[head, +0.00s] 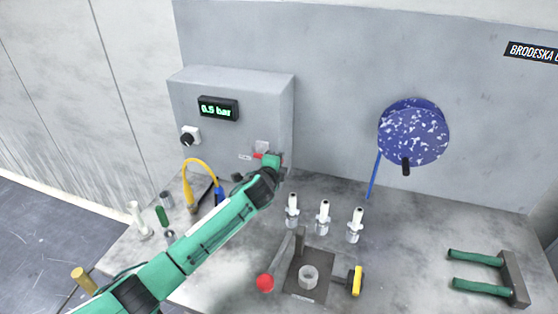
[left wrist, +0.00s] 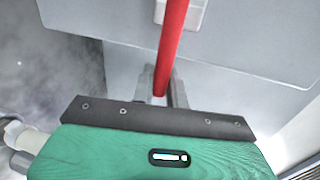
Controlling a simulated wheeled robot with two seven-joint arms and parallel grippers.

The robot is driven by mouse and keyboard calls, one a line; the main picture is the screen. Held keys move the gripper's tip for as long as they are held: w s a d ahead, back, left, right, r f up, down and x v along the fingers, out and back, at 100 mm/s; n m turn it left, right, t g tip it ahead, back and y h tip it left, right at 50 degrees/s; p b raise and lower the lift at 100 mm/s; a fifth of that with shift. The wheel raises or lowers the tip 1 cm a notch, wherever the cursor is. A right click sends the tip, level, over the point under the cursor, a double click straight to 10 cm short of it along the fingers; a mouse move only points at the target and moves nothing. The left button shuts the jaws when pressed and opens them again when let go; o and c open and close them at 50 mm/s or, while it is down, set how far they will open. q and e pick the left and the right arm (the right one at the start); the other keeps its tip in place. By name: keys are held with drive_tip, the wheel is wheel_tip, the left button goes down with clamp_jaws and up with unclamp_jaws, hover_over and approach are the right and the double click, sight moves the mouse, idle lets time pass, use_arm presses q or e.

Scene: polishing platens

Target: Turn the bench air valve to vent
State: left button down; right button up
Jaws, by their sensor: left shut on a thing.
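The bench air valve (head: 262,147) is on the front of a grey control box. Its red lever (head: 257,155) shows beside my left gripper (head: 268,162) in the head view. In the left wrist view the red lever (left wrist: 172,45) runs down from a pale valve body (left wrist: 180,12) to between the fingers of my left gripper (left wrist: 160,92). The fingers are shut on the lever. The box display (head: 217,109) reads 0.5 bar. My right gripper is not in view.
A black knob (head: 188,137) and a yellow hose (head: 203,165) are left of the valve. Several white-topped fittings (head: 324,215) and a red-knobbed clamp fixture (head: 308,278) stand on the bench. A blue speckled disc (head: 413,135) hangs on the wall. A green-handled tool (head: 490,277) lies at right.

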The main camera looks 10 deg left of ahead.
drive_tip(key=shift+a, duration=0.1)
use_arm(q)
drive_tip(key=c, duration=1.5)
unclamp_jaws()
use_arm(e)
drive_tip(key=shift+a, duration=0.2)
use_arm(q)
drive_tip(key=shift+o, duration=0.2)
